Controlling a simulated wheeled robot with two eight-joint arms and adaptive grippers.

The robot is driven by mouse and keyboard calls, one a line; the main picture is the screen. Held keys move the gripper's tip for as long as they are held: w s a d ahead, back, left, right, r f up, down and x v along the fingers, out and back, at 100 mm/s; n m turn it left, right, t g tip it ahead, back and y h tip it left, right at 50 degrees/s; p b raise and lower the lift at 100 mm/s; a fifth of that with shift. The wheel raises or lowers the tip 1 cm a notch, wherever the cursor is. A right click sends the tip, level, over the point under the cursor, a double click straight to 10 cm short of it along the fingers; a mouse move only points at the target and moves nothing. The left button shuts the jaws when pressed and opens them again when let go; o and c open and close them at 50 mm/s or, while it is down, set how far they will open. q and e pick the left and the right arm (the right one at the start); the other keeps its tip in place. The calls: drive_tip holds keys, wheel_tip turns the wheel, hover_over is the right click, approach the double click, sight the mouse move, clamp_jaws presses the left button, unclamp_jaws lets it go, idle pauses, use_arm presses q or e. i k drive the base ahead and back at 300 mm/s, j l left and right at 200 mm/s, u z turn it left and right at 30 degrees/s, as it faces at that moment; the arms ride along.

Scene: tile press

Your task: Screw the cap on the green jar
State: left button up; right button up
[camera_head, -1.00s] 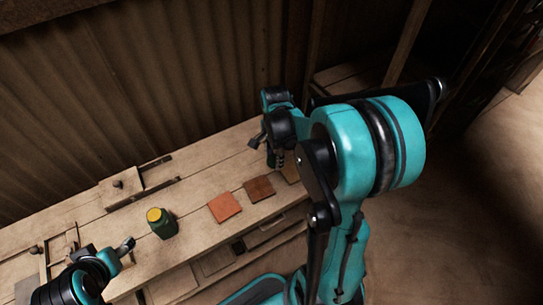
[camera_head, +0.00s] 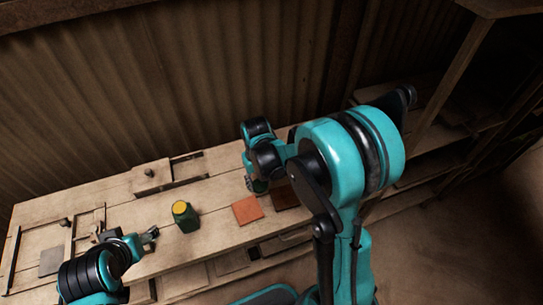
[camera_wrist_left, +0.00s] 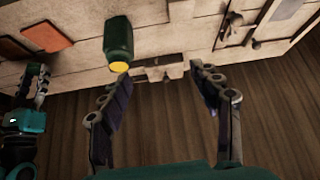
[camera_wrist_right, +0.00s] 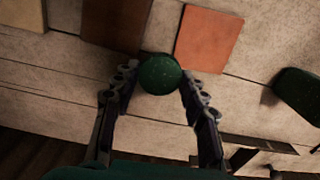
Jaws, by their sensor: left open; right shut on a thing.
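The green jar (camera_head: 187,223) stands upright on the workbench, with a yellow top face (camera_head: 180,207). It also shows in the left wrist view (camera_wrist_left: 118,38) and at the right edge of the right wrist view (camera_wrist_right: 298,92). My right gripper (camera_head: 257,187) is shut on a round dark green cap (camera_wrist_right: 160,74), held between its fingertips near the orange tile. The cap is apart from the jar. My left gripper (camera_wrist_left: 160,82) is open and empty, at the left of the jar in the head view.
An orange tile (camera_head: 247,210) and a brown tile (camera_head: 284,196) lie right of the jar. A pale tile (camera_wrist_right: 22,14) shows in the right wrist view. A wooden fixture (camera_head: 151,178) stands behind the jar. Bare bench lies between jar and orange tile.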

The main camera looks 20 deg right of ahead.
sight(185, 217)
drive_tip(key=k, duration=0.55)
drive_tip(key=k+u, duration=0.1)
drive_tip(key=u, duration=1.3)
drive_tip(key=k+l, duration=0.1)
drive_tip(key=l, duration=0.35)
drive_tip(key=k+l, duration=0.1)
drive_tip(key=l, duration=0.4)
drive_tip(key=k+l, duration=0.1)
drive_tip(key=l, duration=0.35)
drive_tip(key=k+l, duration=0.1)
drive_tip(key=l, duration=0.35)
